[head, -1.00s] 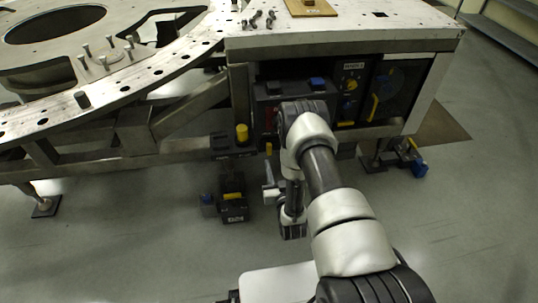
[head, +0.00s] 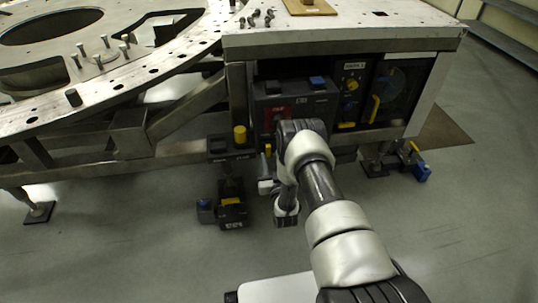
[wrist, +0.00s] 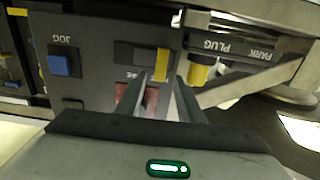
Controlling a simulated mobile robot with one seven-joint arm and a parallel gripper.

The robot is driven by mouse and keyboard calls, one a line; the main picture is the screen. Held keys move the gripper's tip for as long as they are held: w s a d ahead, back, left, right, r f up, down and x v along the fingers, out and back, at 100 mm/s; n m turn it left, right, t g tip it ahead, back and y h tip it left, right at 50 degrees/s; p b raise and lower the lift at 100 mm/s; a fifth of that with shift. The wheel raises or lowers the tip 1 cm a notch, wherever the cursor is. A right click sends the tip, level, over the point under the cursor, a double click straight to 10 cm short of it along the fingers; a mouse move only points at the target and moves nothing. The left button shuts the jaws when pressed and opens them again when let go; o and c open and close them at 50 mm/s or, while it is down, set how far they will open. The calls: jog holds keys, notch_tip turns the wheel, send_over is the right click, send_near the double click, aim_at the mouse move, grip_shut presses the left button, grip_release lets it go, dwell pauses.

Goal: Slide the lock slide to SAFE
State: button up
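A yellow tab (wrist: 161,63) sits at the edge of the dark control panel in the wrist view; it looks like the lock slide's handle, but I cannot read its label. It also shows as a small yellow piece in the head view (head: 268,150). A red patch (wrist: 140,98) lies beside it on the panel, also seen in the head view (head: 279,113). My gripper (wrist: 163,78) is open, with its two fingers apart near the tab. The tab's lower end appears between the fingertips; I cannot tell whether they touch it. My fingertips are unclear in the head view.
A blue JOG button (wrist: 60,62) and a yellow plug (wrist: 202,72) flank the tab. The plug stands left of the panel in the head view (head: 240,134). The white tabletop (head: 340,40) overhangs the panel. A dark foot unit (head: 232,210) stands on the floor; open floor lies in front.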

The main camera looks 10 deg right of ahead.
aim_at(269, 150)
jog(key=shift+w+b, duration=0.35)
jog(key=shift+w, duration=1.65)
grip_shut()
